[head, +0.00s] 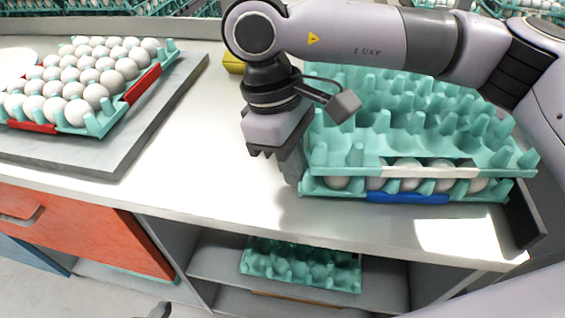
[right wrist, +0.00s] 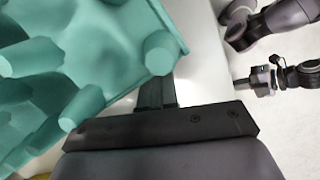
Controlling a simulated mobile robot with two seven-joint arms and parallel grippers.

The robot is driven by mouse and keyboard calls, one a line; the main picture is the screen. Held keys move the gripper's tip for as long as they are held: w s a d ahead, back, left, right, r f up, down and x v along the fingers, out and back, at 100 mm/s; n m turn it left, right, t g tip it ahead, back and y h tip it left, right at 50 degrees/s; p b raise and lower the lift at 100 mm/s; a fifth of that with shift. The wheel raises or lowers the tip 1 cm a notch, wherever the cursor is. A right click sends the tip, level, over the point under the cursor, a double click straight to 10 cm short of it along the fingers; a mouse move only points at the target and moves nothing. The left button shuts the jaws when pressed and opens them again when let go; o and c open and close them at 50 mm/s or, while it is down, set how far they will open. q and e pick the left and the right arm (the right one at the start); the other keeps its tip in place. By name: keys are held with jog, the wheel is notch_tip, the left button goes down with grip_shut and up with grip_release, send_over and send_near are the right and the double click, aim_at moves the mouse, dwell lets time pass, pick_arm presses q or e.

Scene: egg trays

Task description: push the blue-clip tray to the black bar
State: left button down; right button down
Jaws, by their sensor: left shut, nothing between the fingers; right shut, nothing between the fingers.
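The blue-clip tray (head: 318,190) is a teal egg tray with a blue clip (head: 408,198) at its front, standing on the right of the counter with white eggs in it. An empty teal tray with a white clip (head: 430,172) is stacked on top. The black bar (head: 524,218) stands at the counter's right end, close to the tray's right corner; I cannot tell whether they touch. My right gripper (head: 292,168) is shut and empty, down at the stack's left side. In the right wrist view its fingers (right wrist: 156,92) are beside the teal tray edge. My left gripper (right wrist: 240,85) is shut, away from the stack.
A full egg tray with red clips (head: 145,83) sits on a grey board (head: 120,150) at the left. A yellow object (head: 233,63) lies behind my right gripper. The counter (head: 190,150) between board and stack is clear. Another teal tray (head: 300,268) is on the shelf below.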

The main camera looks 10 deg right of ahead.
jog(key=shift+f, duration=0.1)
jog(key=v, duration=0.7)
jog(key=shift+r+p, duration=0.2)
jog(key=shift+p, duration=0.15)
